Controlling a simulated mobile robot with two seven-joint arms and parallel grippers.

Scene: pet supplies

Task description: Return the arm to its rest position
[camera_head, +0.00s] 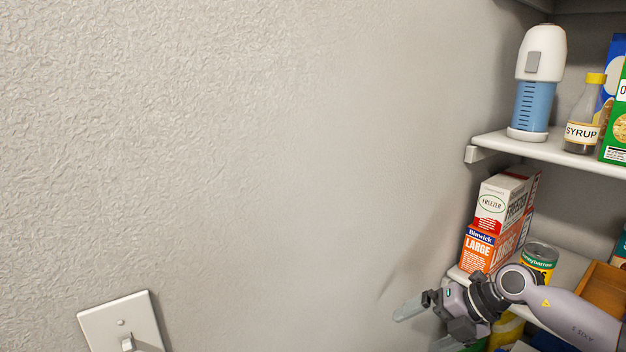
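My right arm comes in from the lower right corner. Its gripper (418,331) is in front of the lower shelf's left end and points left toward the bare wall. Its two grey fingers are spread apart, with only wall between them, so it is open and empty. The lower finger is partly cut off by the bottom edge. My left gripper is not in view.
A white upper shelf (548,150) holds a blue-and-white dispenser (533,105), a syrup bottle (582,125) and boxes. On the lower shelf, a box labelled Freezer (494,205), an orange box (483,250) and a can (540,255) stand near my arm. A light switch (122,323) is at lower left.

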